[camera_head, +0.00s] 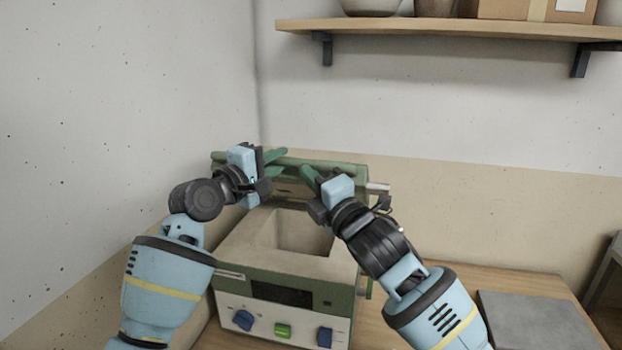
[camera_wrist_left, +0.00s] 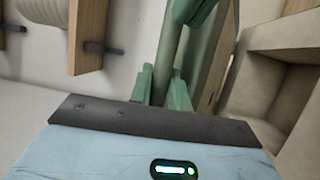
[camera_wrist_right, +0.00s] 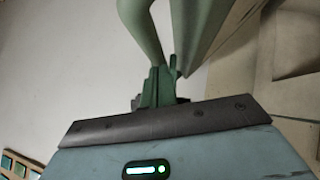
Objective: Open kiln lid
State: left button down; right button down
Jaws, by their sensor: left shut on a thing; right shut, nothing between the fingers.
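The kiln (camera_head: 345,272) is a boxy, pale and green unit with a square, empty-looking chamber open at the top. Its green-edged lid (camera_head: 345,168) stands raised at the back, behind the chamber. My left gripper (camera_head: 275,158) is at the lid's upper edge, shut on the green handle bar (camera_wrist_left: 172,45), which runs between its fingers in the left wrist view. My right gripper (camera_head: 306,173) is shut and empty in front of the lid. In the right wrist view its fingertips (camera_wrist_right: 158,85) are close to the green bar (camera_wrist_right: 140,28); whether they touch is unclear.
Blue knobs (camera_head: 243,319) and a green switch (camera_head: 283,331) are on the kiln's front. A wall shelf (camera_head: 440,30) with pots and a box hangs above. A grey slab (camera_head: 535,320) lies on the wooden table at right. The left wall is close to my left arm.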

pick_arm(q)
jog(key=shift+s+d, duration=0.1)
jog(key=shift+d, duration=0.15)
jog(key=shift+a+f, duration=0.1)
jog(key=shift+f, duration=0.1)
pick_arm(e)
jog(key=shift+w+d+r+m, duration=0.15)
jog(key=shift+w+d+r, duration=0.2)
jog(key=shift+r, duration=0.25)
jog(key=shift+w+d+r+m, duration=0.2)
jog(key=shift+w+r, duration=0.1)
jog(key=shift+r, duration=0.25)
pick_arm(q)
jog(key=c, duration=1.3)
grip_release()
jog(key=shift+a+f, duration=0.1)
jog(key=shift+a, duration=0.1)
jog(key=shift+c, duration=0.2)
pick_arm(e)
jog(key=shift+a, duration=0.15)
jog(key=shift+a+f, duration=0.1)
jog(key=shift+f, duration=0.1)
pick_arm(q)
jog(key=shift+a, duration=0.1)
jog(key=shift+s+a, duration=0.1)
jog(key=shift+s, duration=0.1)
jog(key=v, duration=1.1)
jog(key=shift+s+a+r, duration=0.2)
jog(key=shift+r, duration=0.1)
